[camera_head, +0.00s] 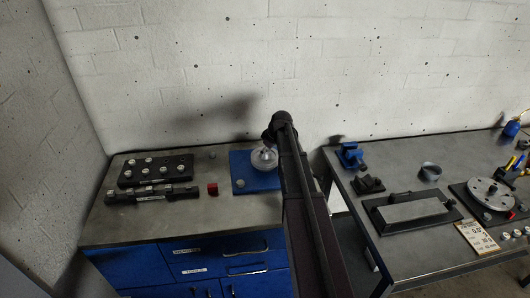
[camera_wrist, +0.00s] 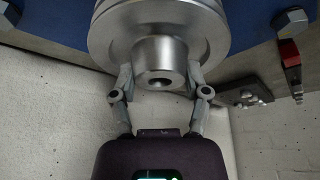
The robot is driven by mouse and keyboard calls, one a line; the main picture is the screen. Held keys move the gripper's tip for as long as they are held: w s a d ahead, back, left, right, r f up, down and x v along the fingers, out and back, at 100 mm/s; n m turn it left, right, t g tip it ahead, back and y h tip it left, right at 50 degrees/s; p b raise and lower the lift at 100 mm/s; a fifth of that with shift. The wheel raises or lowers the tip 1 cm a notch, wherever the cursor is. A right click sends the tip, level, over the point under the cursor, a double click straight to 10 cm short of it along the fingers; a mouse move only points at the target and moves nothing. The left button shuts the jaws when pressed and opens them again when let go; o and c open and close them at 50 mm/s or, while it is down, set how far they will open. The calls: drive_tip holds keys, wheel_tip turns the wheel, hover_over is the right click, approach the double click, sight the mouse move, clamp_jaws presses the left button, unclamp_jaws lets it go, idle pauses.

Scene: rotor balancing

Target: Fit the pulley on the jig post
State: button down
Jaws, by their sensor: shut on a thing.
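The silver pulley (camera_head: 264,158) shows in the head view over the blue jig plate (camera_head: 262,182), on the left bench. In the wrist view the pulley (camera_wrist: 160,35) fills the top middle, its hub and bore facing the camera. My gripper (camera_wrist: 159,80) is shut on the pulley, with one finger on each side of its hub. The blue plate (camera_wrist: 255,22) lies behind the pulley in that view. The jig post cannot be made out; the pulley and my arm cover the middle of the plate. I cannot tell whether the pulley touches the plate.
A black block with several silver studs (camera_head: 155,170) and a dark bar (camera_head: 152,194) lie farther left.

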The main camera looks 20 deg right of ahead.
drive_tip(key=shift+f, duration=0.15)
unclamp_jaws()
drive_tip(key=shift+c, duration=0.8)
drive_tip(key=shift+s, duration=0.1)
wheel_tip(320, 180, up, 6)
drive_tip(key=p, duration=0.6)
